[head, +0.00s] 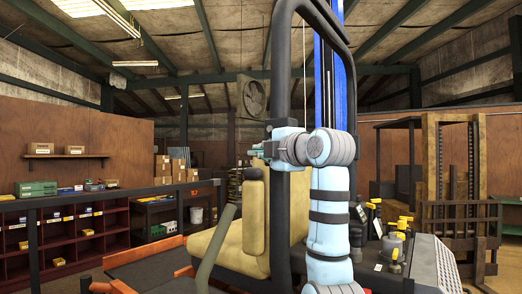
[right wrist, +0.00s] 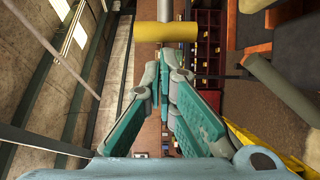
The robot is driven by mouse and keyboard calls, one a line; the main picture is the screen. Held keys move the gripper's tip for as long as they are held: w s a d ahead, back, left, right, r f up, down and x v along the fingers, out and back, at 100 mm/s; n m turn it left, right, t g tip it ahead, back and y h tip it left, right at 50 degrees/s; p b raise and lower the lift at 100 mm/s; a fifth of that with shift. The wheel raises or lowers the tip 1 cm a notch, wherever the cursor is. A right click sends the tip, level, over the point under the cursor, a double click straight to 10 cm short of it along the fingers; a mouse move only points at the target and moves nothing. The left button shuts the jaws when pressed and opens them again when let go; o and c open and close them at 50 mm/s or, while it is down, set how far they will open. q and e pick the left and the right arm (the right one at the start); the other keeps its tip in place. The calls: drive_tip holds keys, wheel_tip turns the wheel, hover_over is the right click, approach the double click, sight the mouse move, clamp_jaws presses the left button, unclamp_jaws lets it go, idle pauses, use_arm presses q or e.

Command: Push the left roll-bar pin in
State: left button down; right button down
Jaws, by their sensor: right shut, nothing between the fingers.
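The dark roll bar (head: 282,75) of the mower rises through the middle of the head view. My right gripper (head: 257,151) is in front of its left post, pointing left, with the fingers shut and empty. In the right wrist view the teal fingertips (right wrist: 166,57) come together just below a yellow cylinder (right wrist: 165,32) with a pale grey piece above it. I cannot tell whether this cylinder is the left roll-bar pin, or whether the fingers touch it. I cannot make out the pin in the head view; my gripper covers part of the post. My left gripper is out of view.
The tan mower seat (head: 220,239) is below the gripper. A dark lever (head: 216,238) stands beside the seat. A shelf unit (head: 75,235) stands at left and a wooden lift mast (head: 461,165) at right. Open air lies left of the fingers.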

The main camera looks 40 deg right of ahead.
drive_tip(key=shift+d, duration=0.1)
